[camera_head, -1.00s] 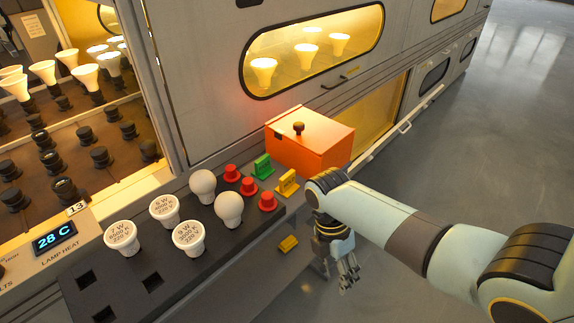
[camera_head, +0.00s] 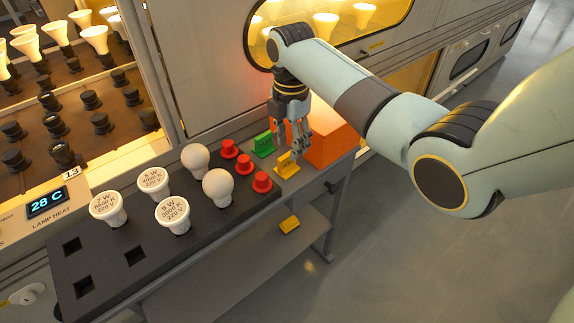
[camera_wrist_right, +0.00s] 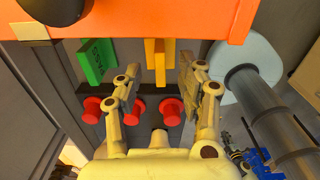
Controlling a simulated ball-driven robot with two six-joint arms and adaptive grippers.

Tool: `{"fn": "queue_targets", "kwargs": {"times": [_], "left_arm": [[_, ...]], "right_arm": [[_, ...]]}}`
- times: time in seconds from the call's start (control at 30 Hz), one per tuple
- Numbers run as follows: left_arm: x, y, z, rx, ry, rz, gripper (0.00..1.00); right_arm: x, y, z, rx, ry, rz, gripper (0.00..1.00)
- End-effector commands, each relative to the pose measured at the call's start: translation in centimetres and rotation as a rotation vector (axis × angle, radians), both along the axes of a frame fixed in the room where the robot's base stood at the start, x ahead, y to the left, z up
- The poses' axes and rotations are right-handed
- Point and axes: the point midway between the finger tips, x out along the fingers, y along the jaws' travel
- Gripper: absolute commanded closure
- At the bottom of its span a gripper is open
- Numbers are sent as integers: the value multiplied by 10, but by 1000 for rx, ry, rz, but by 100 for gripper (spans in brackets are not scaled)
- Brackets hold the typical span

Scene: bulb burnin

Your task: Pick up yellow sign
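I see no hold on the sign. My left gripper is in neither view.
The orange box (camera_head: 334,140) stands right behind the sign. Red caps (camera_head: 262,182) sit close on the left, with several bulbs (camera_head: 218,186) further left on the dark rack (camera_head: 105,262). A second yellow piece (camera_head: 289,225) lies on the lower shelf (camera_head: 235,258).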

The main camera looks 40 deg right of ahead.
Motion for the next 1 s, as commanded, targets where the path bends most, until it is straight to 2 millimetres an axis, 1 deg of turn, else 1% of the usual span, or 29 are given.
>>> {"fn": "queue_targets", "kwargs": {"times": [0.07,0.23,0.33,0.43,0.63,0.93,1.0], "left_arm": [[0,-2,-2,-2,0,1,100],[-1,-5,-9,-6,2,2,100],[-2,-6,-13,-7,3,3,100],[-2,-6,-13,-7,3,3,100],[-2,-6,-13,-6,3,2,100],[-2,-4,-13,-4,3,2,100],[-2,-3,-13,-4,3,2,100]], "right_arm": [[-1,3,-8,2,3,0,61],[-2,11,-35,1,4,0,61],[-2,10,-48,0,3,0,61],[-1,10,-52,0,1,0,61],[-1,10,-52,0,0,0,61],[-1,10,-52,0,1,0,100],[-1,10,-52,0,1,0,100]]}}
